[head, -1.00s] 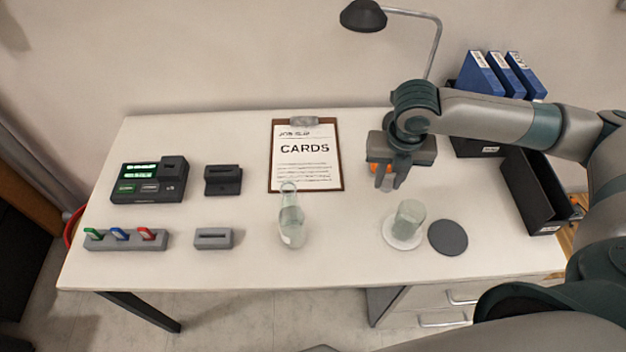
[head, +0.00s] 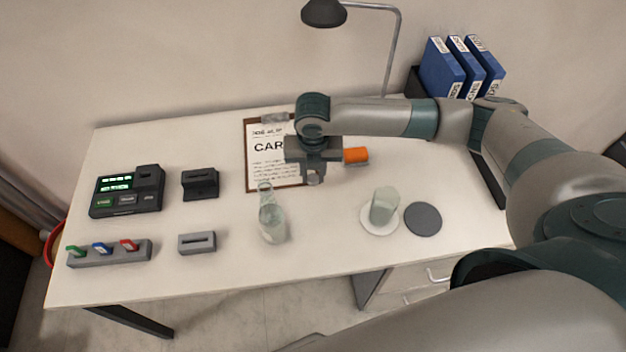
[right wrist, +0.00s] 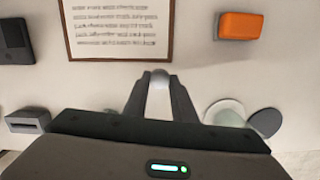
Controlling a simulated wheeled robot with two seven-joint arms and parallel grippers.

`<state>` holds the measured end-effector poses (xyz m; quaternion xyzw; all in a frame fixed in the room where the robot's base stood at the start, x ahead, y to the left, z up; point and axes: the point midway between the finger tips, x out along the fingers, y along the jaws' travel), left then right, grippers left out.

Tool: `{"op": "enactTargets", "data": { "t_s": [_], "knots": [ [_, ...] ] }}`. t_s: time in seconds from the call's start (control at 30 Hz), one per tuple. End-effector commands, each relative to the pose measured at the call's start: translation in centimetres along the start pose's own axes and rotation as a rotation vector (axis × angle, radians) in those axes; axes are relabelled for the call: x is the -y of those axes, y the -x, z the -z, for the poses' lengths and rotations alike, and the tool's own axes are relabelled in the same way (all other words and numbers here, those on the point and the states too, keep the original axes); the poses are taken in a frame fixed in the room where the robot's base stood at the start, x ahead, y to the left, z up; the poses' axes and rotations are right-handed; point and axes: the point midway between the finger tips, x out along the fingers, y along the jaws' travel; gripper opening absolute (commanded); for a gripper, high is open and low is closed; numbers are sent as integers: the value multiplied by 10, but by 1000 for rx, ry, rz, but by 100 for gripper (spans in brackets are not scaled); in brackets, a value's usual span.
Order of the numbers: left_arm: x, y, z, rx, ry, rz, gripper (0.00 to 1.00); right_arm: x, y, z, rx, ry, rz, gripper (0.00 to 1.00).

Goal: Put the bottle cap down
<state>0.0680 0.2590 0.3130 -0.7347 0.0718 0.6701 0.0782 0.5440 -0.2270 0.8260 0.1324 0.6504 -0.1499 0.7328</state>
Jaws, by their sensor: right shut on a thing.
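My right gripper (head: 314,180) is above the table at the lower right edge of the clipboard. It is shut on a small pale grey bottle cap (head: 316,178). In the right wrist view the cap (right wrist: 158,96) sits between the two fingertips, its lower part hidden by the gripper body. The clear glass bottle (head: 271,218) stands upright on the table, to the left of and nearer than the gripper. My left gripper is not in view.
A glass (head: 384,206) stands on a white coaster (head: 370,225), with a dark round coaster (head: 423,219) to its right. An orange block (head: 356,156) lies right of the gripper. The clipboard (head: 258,176) lies behind the bottle. Grey holders (head: 197,242) stand left. The front middle is clear.

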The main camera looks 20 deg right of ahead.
Motion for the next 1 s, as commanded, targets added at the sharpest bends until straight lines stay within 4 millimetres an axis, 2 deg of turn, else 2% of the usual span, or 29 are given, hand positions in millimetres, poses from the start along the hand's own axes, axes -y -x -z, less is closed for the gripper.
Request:
{"op": "enactTargets", "data": {
  "t_s": [0.33, 0.7, 1.0],
  "knots": [
    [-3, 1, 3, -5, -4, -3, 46, 0, -2, 0, -1, 0, 0, 4],
    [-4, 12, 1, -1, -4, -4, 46, 0, -38, 5, -1, 1, 0, 4],
    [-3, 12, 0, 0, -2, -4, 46, 0, -40, 5, 0, 1, 0, 4]
  ]
}}
